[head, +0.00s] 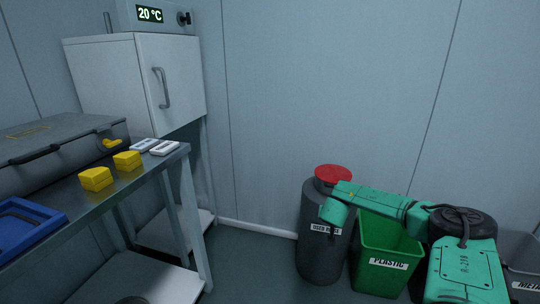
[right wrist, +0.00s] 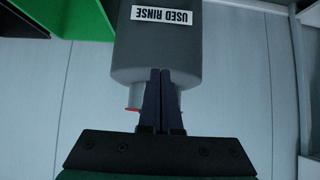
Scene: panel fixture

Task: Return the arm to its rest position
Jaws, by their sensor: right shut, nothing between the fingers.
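My right arm shows in green at the lower right of the head view, raised over the bins, with its far end in front of the grey used-rinse container (head: 318,262). The fingers are hidden in that view. In the right wrist view my right gripper (right wrist: 160,72) is shut and empty, with its two dark fingers together. The same container (right wrist: 185,50) appears upside down there, behind the fingertips. I cannot tell the gap between them. My left arm and gripper are not in view.
A green plastic bin (head: 375,279) stands beside the container, partly behind my arm. A metal bench (head: 130,183) on the left carries a grey case (head: 60,150), yellow blocks (head: 96,179) and a blue tray (head: 28,222). A white cabinet (head: 130,75) stands behind. Floor between bench and bins is clear.

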